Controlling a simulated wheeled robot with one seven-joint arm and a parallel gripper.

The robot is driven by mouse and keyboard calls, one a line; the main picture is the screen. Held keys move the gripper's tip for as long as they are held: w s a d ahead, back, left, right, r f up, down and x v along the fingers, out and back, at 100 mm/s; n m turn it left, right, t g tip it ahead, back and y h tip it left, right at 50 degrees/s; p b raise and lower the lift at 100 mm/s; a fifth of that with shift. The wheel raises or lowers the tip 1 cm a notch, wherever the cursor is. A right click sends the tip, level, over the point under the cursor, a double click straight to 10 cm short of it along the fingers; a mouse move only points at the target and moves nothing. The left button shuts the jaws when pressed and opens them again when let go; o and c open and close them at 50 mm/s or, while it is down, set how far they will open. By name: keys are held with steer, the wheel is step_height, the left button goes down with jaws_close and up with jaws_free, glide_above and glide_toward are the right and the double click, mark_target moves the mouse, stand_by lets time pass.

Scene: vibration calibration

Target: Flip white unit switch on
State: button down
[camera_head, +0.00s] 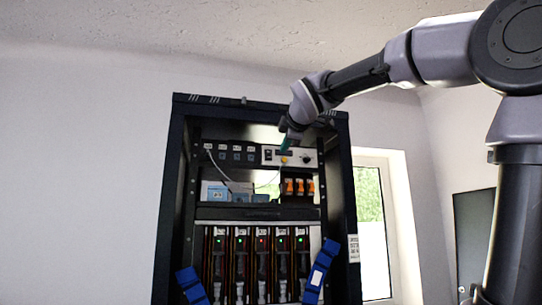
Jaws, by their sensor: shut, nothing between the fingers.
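The white unit (295,160) is a pale front panel in the upper part of a dark rack, on the right side of its top row. It carries a small dark switch-like part (268,156) at its left, a yellow spot (284,160) near the middle and a round knob (306,159) at its right. My gripper (286,145) is shut and empty, with greenish fingers pointing down in front of the white unit's upper edge. It hides part of the panel. I cannot tell whether it touches the panel, nor the switch's position.
The dark rack frame (172,190) surrounds the units. A dark unit (229,153) sits left of the white one, with a pale cable hanging below. Orange switches (300,187) are beneath. Lower modules show red and green lights. Blue parts (319,271) stick out at the lower front.

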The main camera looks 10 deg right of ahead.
mark_target(269, 158)
steer(key=r, duration=0.1)
steer(key=r+n, duration=0.1)
steer(key=a+r, duration=0.1)
steer(key=shift+w+n+t, duration=0.3)
steer(key=shift+t, duration=0.1)
steer(key=shift+d, duration=0.1)
steer(key=w, duration=0.4)
steer(key=w+f, duration=0.1)
steer(key=w, duration=0.9)
steer(key=shift+f, duration=0.4)
steer(key=shift+w+f, duration=0.1)
steer(key=shift+w, duration=0.05)
steer(key=shift+f, duration=0.1)
